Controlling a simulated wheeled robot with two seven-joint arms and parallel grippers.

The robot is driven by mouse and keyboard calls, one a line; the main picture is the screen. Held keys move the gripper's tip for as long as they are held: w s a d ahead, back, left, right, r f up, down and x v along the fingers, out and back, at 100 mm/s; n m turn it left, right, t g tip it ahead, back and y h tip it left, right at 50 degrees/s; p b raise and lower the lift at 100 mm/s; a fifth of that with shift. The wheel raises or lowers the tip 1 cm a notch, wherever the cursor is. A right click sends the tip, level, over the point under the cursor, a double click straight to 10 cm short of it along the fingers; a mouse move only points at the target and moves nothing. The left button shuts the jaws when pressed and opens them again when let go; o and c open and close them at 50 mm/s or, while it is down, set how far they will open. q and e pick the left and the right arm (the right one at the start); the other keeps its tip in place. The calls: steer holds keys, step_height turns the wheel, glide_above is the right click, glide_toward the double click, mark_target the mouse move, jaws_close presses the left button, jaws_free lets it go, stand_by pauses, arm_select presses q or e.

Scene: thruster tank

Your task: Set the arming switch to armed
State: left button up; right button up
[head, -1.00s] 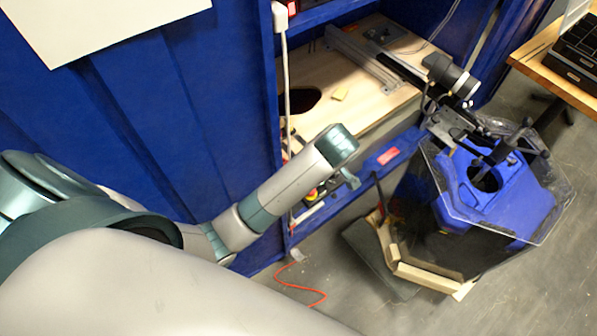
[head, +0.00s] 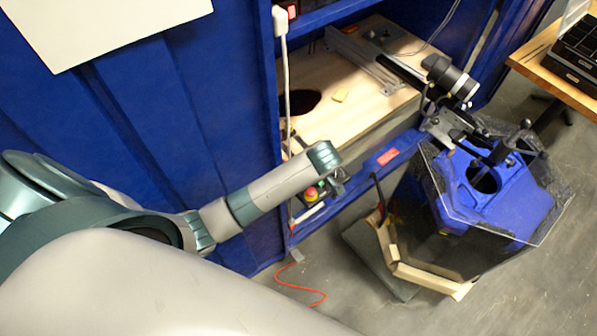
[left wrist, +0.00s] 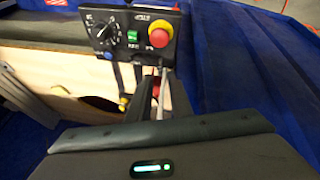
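A dark control panel (left wrist: 132,35) fills the top middle of the left wrist view. It has a rotary knob (left wrist: 104,32) with a marked dial at left, a small green switch (left wrist: 132,36), and a red mushroom button (left wrist: 159,30) on a yellow base. Which control is the arming switch, and its setting, I cannot read. In the head view the panel is mostly hidden by my left wrist; its red button (head: 311,193) shows just below. My left gripper (head: 338,177) is beside the panel. Its narrow fingers (left wrist: 152,95) point toward it, apparently empty; their opening is unclear. My right gripper is out of view.
A blue cabinet frame (head: 345,205) surrounds the wooden shelf (head: 345,115). A blue tank with a clear lid (head: 510,215) stands at right. An orange cable (head: 305,290) lies on the floor. A wooden table (head: 545,55) is at upper right.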

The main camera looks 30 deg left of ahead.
arm_select(q)
steer(key=p+x, duration=0.1)
steer(key=x, duration=0.6)
steer(key=shift+f, duration=0.25)
jaws_close()
